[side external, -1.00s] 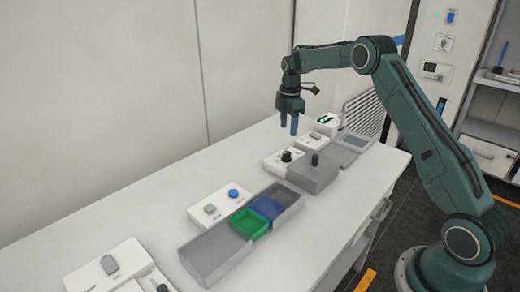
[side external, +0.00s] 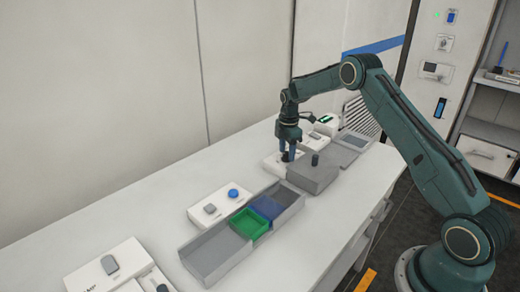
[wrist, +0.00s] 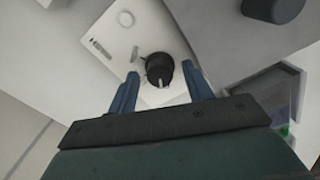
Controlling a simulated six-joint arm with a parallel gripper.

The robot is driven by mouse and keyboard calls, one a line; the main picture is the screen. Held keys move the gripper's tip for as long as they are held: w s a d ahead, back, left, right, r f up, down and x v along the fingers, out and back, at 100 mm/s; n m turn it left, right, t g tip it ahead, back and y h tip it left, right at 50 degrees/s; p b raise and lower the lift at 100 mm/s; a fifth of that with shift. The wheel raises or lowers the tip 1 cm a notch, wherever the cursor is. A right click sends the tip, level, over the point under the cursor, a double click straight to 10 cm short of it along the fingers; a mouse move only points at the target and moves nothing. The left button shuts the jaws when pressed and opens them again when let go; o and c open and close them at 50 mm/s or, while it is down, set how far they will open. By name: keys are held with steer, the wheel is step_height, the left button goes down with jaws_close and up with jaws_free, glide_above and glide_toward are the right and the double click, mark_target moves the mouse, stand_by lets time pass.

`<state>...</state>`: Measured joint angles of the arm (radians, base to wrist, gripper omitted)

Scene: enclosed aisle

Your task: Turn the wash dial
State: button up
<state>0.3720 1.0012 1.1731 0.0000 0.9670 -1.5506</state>
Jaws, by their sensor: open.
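The wash dial, a black round knob (wrist: 160,69) with a light pointer mark, sits on a white panel box (wrist: 110,38) in the wrist view. My gripper (wrist: 160,82) is open, with its blue fingers on either side of the knob and a gap showing at each side. In the side view my gripper (side external: 288,157) is down at the white panel box (side external: 270,163), and its fingers hide most of the knob. I cannot tell whether the fingers touch the knob.
A grey box (side external: 318,176) with a dark knob (side external: 315,159) stands close on the right. Nearer along the table (side external: 140,205) are a tray (side external: 215,252) with green (side external: 248,223) and blue (side external: 270,207) bins and a white box with a blue button (side external: 233,193). The wall runs behind.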

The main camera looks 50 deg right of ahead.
steer(key=c, duration=1)
steer(key=shift+o, duration=0.2)
